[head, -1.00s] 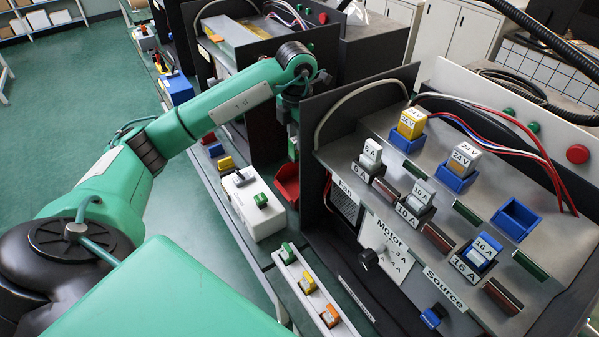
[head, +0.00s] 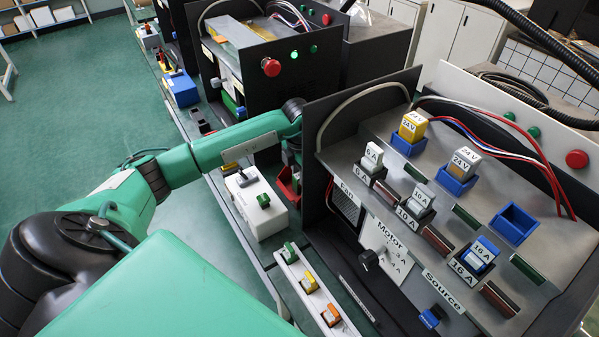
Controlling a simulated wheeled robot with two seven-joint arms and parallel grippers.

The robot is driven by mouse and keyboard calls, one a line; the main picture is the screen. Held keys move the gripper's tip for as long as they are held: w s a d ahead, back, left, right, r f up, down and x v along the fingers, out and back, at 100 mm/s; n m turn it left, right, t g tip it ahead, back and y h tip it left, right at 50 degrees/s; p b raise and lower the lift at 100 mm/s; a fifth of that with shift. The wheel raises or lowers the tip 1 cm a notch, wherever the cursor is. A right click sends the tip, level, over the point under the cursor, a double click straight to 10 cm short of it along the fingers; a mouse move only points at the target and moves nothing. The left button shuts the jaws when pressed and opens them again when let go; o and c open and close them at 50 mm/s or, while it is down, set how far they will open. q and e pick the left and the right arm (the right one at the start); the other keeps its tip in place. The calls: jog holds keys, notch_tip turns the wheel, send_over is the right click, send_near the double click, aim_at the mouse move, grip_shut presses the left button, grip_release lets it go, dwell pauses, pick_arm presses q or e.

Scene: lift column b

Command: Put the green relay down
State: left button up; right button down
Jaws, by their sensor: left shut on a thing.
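My left gripper (head: 293,172) points down at the red bin (head: 286,188), beside the dark side wall of the near panel. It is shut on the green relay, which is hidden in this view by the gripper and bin. I cannot tell whether the relay touches the bin floor. My right gripper is not in view.
The near panel (head: 400,180) fills the right, with labelled relays and an empty blue socket (head: 513,224). A second panel with a red button (head: 271,67) stands behind my arm.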

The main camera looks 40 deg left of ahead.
pick_arm(q)
jog(key=shift+f, duration=0.15)
jog(key=o, duration=0.8)
jog(key=shift+c, duration=0.2)
jog(key=shift+o, duration=1.1)
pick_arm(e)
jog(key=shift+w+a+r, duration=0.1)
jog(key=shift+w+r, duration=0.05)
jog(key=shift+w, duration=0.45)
